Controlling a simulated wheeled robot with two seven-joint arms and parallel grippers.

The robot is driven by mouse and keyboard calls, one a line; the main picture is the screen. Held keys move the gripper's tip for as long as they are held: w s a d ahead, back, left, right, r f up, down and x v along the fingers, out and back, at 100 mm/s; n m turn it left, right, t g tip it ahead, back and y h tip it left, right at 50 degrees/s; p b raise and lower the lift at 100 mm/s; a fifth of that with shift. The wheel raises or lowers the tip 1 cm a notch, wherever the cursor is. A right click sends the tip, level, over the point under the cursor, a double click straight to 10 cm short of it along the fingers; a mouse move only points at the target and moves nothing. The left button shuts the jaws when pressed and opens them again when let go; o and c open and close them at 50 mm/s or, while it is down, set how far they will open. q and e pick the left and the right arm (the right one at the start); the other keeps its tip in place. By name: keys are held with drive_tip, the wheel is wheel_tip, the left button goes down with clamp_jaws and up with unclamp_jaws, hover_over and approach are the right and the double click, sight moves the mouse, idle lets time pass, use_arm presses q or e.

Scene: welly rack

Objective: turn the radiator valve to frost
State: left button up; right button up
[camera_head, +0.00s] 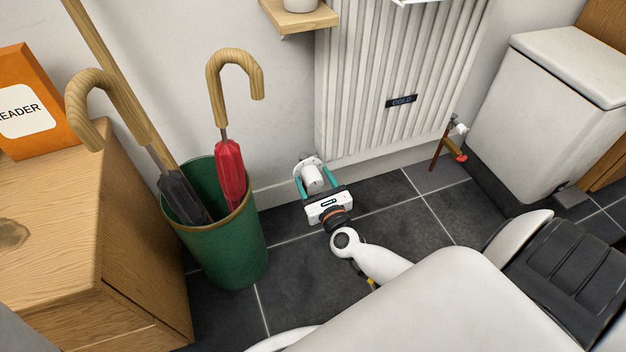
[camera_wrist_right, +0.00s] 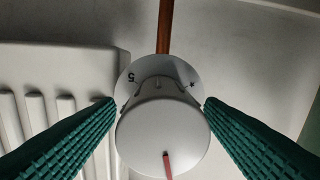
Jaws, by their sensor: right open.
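The radiator valve is a white round knob (camera_head: 312,175) low at the radiator's left corner. In the right wrist view the knob (camera_wrist_right: 162,135) fills the middle, with a red mark on its face. Behind it a pale dial (camera_wrist_right: 128,88) shows a "5" at left and a small star-like mark at right. My right gripper (camera_head: 316,184) is open, its two green fingers on either side of the knob. In the wrist view a finger shows at each side, close to the knob; contact cannot be told. My left gripper is not in view.
The ribbed white radiator (camera_head: 385,80) bears a dark "COLD" label (camera_head: 401,101). A green umbrella bin (camera_head: 225,240) with umbrellas stands left of my right gripper. A wooden cabinet (camera_head: 60,220) is at far left, a white pedal bin (camera_head: 540,110) at right. A brass-and-red pipe valve (camera_head: 455,152) sits at the radiator's right.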

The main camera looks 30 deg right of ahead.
drive_tip(key=shift+w+d, duration=0.1)
drive_tip(key=shift+w, duration=0.4)
drive_tip(key=c, duration=1)
drive_tip(key=shift+o, duration=0.2)
drive_tip(key=shift+n, duration=0.3)
